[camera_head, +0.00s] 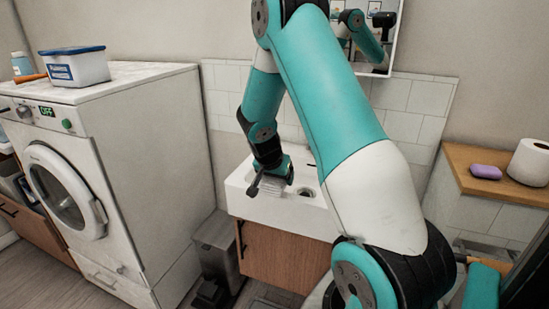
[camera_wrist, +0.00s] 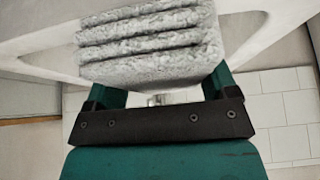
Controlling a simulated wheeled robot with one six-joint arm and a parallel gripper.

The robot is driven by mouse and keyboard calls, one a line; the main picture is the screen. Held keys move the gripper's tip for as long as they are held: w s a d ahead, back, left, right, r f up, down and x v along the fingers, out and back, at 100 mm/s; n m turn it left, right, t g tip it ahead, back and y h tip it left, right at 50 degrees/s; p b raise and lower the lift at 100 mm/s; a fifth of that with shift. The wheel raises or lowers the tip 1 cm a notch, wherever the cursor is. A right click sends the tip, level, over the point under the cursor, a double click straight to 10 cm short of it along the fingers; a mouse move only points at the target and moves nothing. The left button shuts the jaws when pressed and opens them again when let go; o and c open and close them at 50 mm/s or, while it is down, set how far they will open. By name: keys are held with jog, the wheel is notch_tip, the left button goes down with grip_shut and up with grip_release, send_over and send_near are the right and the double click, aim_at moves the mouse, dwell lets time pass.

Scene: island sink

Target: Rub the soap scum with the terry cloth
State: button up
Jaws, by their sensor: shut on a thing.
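The terry cloth (camera_wrist: 150,42) is a thick, folded, speckled grey-white pad in the wrist view. My gripper (camera_wrist: 162,82) is shut on it, with a green finger at each side. In the head view my gripper (camera_head: 276,168) is over the left part of the white sink (camera_head: 312,222), and the cloth (camera_head: 266,187) shows as a small grey piece below it. I cannot tell whether the cloth touches the sink. I cannot make out any soap scum; the cloth and my arm hide parts of the sink.
A washing machine (camera_head: 135,130) stands at the left with a white tub (camera_head: 78,68) on top. A grey bin (camera_head: 216,245) stands beside the wooden sink cabinet (camera_head: 278,258). At the right, a shelf (camera_head: 462,165) bears purple soap (camera_head: 486,172) and a paper roll (camera_head: 530,162). A mirror (camera_head: 372,48) hangs behind.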

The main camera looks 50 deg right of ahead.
jog(key=shift+r+p, duration=1.4)
jog(key=shift+r, duration=1)
